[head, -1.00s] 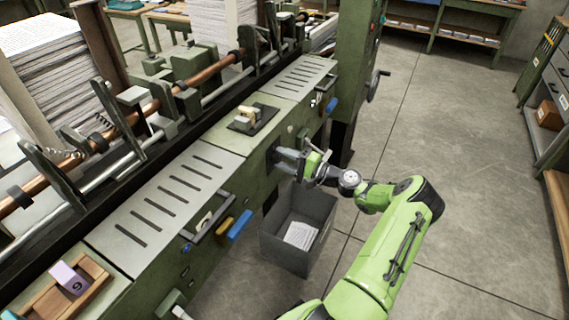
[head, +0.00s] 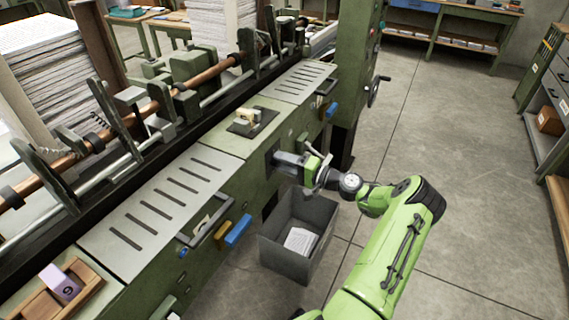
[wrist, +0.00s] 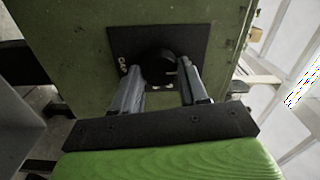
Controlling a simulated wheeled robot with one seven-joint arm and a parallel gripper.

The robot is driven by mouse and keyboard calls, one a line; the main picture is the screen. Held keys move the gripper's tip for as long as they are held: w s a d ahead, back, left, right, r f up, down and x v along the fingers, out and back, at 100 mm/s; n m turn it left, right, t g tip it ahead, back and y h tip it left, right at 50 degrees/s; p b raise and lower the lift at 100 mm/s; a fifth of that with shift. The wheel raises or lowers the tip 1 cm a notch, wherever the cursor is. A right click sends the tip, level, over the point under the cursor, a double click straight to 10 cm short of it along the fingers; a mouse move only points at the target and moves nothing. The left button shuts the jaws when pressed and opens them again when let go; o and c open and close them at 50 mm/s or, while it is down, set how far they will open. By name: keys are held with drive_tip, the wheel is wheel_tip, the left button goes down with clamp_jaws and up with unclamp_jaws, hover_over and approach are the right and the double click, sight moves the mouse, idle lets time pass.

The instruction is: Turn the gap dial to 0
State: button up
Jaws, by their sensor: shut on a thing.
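The gap dial is a round black knob (wrist: 158,62) on a square dark plate (wrist: 200,42) on the green machine's side. White "GAP" lettering shows at the plate's left in the wrist view, rotated. Small white marks lie below the knob, too small to read, and a short light line shows near its right side. My gripper (wrist: 161,70) is shut on the knob, one grey finger on each side. In the head view my gripper (head: 284,160) meets the machine side at the dial plate (head: 271,156), where the arm's end hides the knob.
A grey bin (head: 287,262) with paper stands on the floor below my gripper. Open floor (head: 460,190) lies to the right.

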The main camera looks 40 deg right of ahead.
drive_tip(key=o, duration=1)
drive_tip(key=shift+o, duration=0.2)
drive_tip(key=shift+s, duration=0.1)
drive_tip(key=p+v, duration=0.2)
drive_tip(key=v, duration=1.3)
drive_tip(key=shift+s+p, duration=0.3)
drive_tip(key=shift+d, duration=0.1)
